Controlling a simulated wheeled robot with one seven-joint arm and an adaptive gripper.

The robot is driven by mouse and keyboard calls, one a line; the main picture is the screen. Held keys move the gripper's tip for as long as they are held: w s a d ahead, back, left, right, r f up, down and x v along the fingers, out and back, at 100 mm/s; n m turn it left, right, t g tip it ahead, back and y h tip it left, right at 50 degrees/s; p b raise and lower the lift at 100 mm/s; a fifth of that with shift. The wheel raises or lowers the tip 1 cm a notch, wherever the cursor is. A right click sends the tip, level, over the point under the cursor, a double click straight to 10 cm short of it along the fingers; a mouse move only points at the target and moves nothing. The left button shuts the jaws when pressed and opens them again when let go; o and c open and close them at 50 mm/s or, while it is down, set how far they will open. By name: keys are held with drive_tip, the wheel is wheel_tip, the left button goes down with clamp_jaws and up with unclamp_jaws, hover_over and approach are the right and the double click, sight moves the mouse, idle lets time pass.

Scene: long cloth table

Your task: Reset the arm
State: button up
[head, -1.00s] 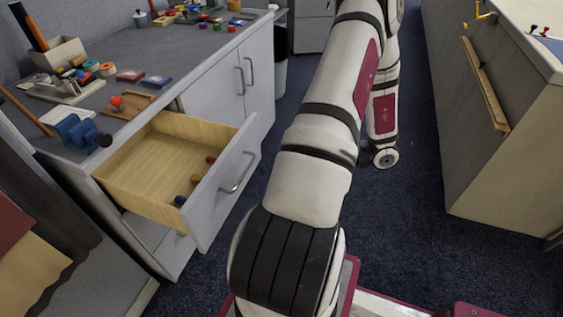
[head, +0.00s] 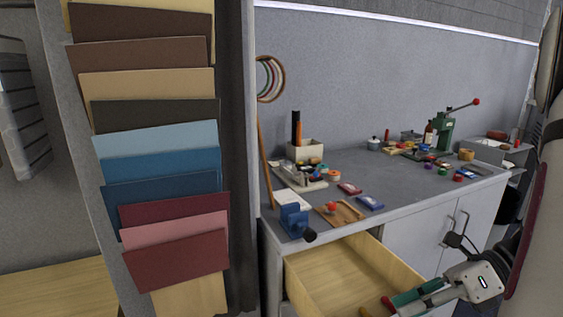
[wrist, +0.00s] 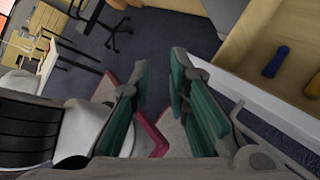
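My gripper (head: 418,296) is at the lower right of the head view, over the front part of an open wooden drawer (head: 345,280). Part of my arm shows at the right edge of the head view. In the wrist view, the drawer (wrist: 235,50) is at the upper right, beside the fingers, with a blue-handled item (wrist: 276,62) in it. I cannot tell how high the gripper is above the drawer.
The grey worktop (head: 400,185) holds a blue vise (head: 295,220), a green press (head: 440,130) and several small items. A rack of coloured sample boards (head: 160,165) stands close on the left. Red-handled items (head: 388,304) lie in the drawer. Open floor (wrist: 165,35) shows in the wrist view.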

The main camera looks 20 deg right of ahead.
drive_tip(key=s+a+r+n+g+h, duration=0.1)
drive_tip(key=s+a+r+n+h, duration=0.3)
drive_tip(key=n, duration=0.6)
drive_tip(key=s+a+r+n+g+h, duration=0.2)
drive_tip(key=a+n+h, duration=0.2)
drive_tip(key=a+n, duration=0.45)
drive_tip(key=s+a+r+n+g+h, duration=0.1)
drive_tip(key=s+a+r+n+h, duration=0.25)
drive_tip(key=n, duration=0.85)
wheel_tip(320, 180, up, 18)
drive_tip(key=t+p, duration=0.3)
drive_tip(key=p, duration=1.4)
drive_tip(key=shift+w+a+r+t, duration=0.15)
drive_tip(key=shift+r+t, duration=0.05)
drive_tip(key=shift+t, duration=0.2)
drive_tip(key=shift+n, duration=0.25)
